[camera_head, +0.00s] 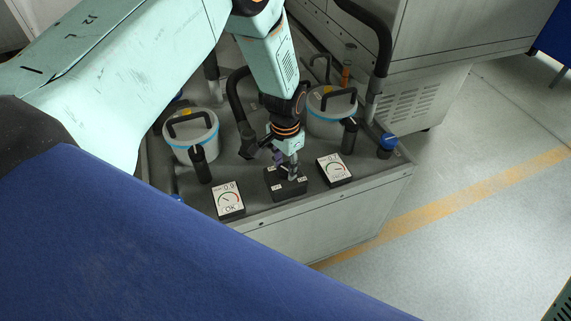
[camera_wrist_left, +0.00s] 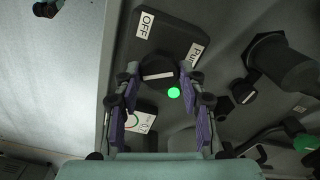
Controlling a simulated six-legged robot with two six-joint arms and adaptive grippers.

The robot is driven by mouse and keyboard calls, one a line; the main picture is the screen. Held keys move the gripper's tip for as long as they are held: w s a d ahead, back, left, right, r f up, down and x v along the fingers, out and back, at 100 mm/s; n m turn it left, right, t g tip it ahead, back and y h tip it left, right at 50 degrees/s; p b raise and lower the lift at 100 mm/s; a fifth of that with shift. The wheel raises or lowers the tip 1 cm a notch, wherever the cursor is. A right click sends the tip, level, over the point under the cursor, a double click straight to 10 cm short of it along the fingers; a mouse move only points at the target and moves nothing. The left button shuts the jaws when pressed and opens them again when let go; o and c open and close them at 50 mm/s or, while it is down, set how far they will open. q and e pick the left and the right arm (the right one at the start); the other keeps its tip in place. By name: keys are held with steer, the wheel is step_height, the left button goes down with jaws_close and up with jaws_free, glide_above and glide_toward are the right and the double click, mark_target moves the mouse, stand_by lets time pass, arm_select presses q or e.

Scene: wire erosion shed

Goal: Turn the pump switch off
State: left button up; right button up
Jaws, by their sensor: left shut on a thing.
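The pump switch is a dark box (camera_head: 287,190) with white labels on the top of the grey cabinet. In the left wrist view the box (camera_wrist_left: 185,36) shows an "OFF" label, a partly hidden label starting "Pu", and a lit green lamp (camera_wrist_left: 174,92). A round black knob (camera_wrist_left: 158,68) with a pale bar sits on it. My left gripper (camera_head: 291,172) reaches down onto the box from above. In the wrist view its purple-padded fingers (camera_wrist_left: 160,82) are on both sides of the knob and shut on it. The gripper hides much of the knob in the head view.
Gauge boxes stand left (camera_head: 228,201) and right (camera_head: 334,170) of the switch. Two lidded pots (camera_head: 191,150) (camera_head: 331,124), dark upright handles and a blue-capped item (camera_head: 387,145) stand close by on the cabinet top (camera_head: 376,178). The floor at right is clear.

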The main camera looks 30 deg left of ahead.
mark_target(285, 169)
arm_select(q)
steer(key=m, duration=0.5)
steer(key=shift+d+m, duration=0.1)
steer(key=shift+m, duration=0.3)
steer(key=m, duration=0.6)
steer(key=shift+s+f, duration=0.1)
stand_by(0.6)
steer(key=o, duration=1.2)
steer(key=shift+c, duration=0.2)
step_height(285, 169, up, 12)
